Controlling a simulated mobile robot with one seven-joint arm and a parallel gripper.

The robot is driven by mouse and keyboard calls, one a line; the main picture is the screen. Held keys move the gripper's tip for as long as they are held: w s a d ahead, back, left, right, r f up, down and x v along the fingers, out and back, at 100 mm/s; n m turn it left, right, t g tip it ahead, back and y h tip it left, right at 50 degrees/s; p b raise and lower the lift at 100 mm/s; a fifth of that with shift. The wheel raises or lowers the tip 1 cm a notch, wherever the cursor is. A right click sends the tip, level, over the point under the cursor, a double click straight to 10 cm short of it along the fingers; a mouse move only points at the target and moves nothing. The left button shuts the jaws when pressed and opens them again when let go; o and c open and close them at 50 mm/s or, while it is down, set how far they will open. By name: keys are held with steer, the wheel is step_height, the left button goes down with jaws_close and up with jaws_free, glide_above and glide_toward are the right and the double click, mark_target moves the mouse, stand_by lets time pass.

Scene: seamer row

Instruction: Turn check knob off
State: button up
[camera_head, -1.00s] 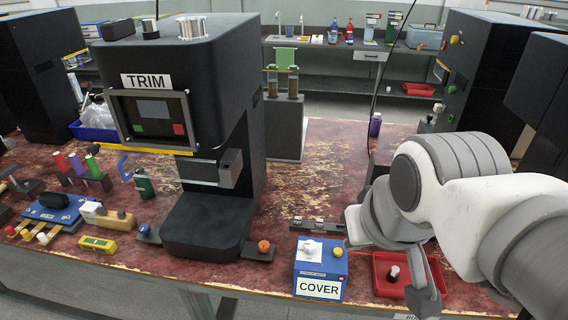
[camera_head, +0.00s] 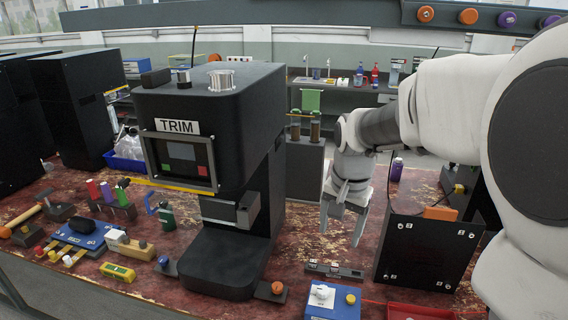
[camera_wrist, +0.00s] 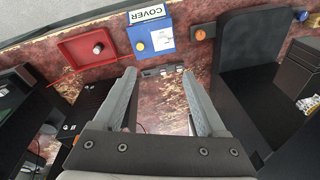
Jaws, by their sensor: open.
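No label reading "check" is legible, so I cannot tell which knob is the check knob. A blue box (camera_head: 334,313) stands at the table's front edge, with a white knob (camera_head: 322,292) and a yellow button (camera_head: 350,298) on top. In the wrist view the box carries a COVER label (camera_wrist: 147,14), and its white knob (camera_wrist: 161,39) shows beyond my fingertips. A dark strip with small switches (camera_head: 335,270) lies behind the box. My gripper (camera_head: 340,232) is open and empty, pointing down above the table behind this strip. It also shows in the wrist view (camera_wrist: 159,76).
The black TRIM machine (camera_head: 208,108) stands left of my gripper, with an orange button (camera_head: 277,288) at its base. A black panel box (camera_head: 428,252) stands close on the right. A red tray (camera_wrist: 68,52) with a small knob-like part lies beside the blue box.

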mark_target(323, 289)
steer(key=w+f+m+g+p, duration=0.1)
steer(key=w+f+m+g, duration=0.15)
steer(key=w+f, duration=0.65)
steer(key=shift+m+t, duration=0.25)
steer(key=shift+m, duration=0.2)
steer(key=f, duration=0.6)
steer(key=s+f, duration=0.1)
steer(key=f, duration=1.1)
steer(key=shift+s+f, duration=0.25)
jaws_close()
